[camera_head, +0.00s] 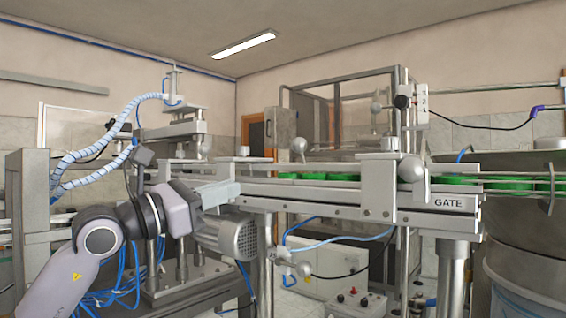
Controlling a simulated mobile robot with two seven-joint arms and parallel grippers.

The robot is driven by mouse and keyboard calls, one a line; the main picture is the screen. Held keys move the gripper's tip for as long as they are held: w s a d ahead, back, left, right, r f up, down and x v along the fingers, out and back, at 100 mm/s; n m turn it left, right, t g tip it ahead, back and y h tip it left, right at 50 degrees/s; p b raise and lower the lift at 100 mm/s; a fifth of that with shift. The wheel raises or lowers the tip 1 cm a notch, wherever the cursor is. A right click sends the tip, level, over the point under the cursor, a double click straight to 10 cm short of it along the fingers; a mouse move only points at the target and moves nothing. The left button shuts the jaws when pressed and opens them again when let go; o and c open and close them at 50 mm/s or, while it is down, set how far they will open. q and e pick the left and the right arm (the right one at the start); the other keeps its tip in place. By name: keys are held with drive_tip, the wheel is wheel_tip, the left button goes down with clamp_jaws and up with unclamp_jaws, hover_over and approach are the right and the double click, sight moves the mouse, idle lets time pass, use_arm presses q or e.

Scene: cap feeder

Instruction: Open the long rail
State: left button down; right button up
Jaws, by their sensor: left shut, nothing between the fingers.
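A long pale metal rail (330,195) runs across the middle of the view, level, from near my left gripper to the plate marked GATE (448,202). Green caps (320,176) lie in a row in the track behind its upper edge, and more show to the right of a clamp block. A round metal knob (411,169) sits on the rail near the GATE plate. My left gripper (232,190) is shut and empty at the rail's left end; I cannot tell whether it touches. My right gripper is not in view.
A motor (230,237) hangs below the rail's left end, close under my left gripper. A large metal drum (520,225) stands at the right. A glass-sided frame (340,115) stands behind the track. Blue hoses hang below the rail.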

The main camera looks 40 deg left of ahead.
use_arm(q)
drive_tip(key=r+p+x, duration=0.2)
drive_tip(key=p+x, duration=0.5)
drive_tip(key=x, duration=0.5)
drive_tip(key=shift+d+r, duration=0.35)
drive_tip(key=shift+r, duration=0.05)
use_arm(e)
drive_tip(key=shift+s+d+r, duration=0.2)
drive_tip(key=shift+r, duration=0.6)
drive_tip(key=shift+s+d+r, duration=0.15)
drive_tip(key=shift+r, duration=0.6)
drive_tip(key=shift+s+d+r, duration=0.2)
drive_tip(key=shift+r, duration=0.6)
use_arm(q)
drive_tip(key=shift+s+r, duration=0.1)
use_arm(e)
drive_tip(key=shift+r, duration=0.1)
